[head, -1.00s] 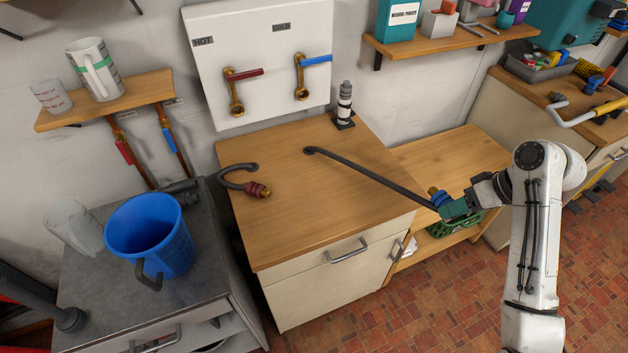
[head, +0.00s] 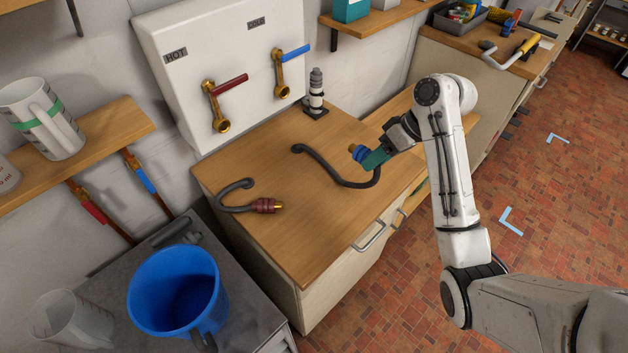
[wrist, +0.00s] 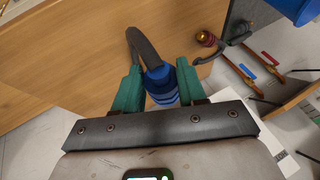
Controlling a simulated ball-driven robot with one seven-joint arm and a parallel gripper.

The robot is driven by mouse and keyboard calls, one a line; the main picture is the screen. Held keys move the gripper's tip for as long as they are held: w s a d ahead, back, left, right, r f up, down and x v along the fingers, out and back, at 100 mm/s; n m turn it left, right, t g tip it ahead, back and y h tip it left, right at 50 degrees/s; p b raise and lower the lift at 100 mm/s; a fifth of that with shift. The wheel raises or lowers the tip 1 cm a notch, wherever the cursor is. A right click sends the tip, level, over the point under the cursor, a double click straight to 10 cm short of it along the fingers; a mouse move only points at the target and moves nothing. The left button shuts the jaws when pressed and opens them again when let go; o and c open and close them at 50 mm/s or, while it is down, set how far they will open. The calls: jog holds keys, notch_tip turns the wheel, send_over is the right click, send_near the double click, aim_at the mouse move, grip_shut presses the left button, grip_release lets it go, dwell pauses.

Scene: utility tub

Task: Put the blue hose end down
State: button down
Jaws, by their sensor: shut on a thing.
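The blue hose end (head: 358,153) is a blue collar with a brass tip on a dark grey hose (head: 335,174). My gripper (head: 374,158) is shut on it and holds it over the right part of the wooden counter top (head: 270,160). In the wrist view the blue hose end (wrist: 160,84) sits between my green fingers, with the grey hose curving away beyond it. Whether the hose end touches the wood cannot be told.
A red hose end (head: 265,206) with a brass tip lies on the counter's left part. A blue bucket (head: 178,292) is at the lower left. The counter's middle and front are clear.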

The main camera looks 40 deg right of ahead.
jog(key=a, duration=0.3)
jog(key=b, duration=0.8)
send_near(326, 175)
jog(key=shift+w+a+r, duration=0.2)
jog(key=shift+w+a, duration=0.1)
jog(key=shift+a, duration=0.2)
jog(key=shift+w+a+r, duration=0.2)
jog(key=shift+w+a, duration=0.15)
jog(key=shift+a, duration=0.15)
jog(key=shift+w+f, duration=0.15)
jog(key=shift+f, duration=0.05)
notch_tip(326, 175, down, 2)
jog(key=shift+f+p, duration=0.1)
jog(key=shift+p, duration=0.2)
jog(key=shift+w+d+f, duration=0.1)
jog(key=shift+f, duration=0.45)
jog(key=shift+f, duration=0.4)
jog(key=shift+f, duration=0.25)
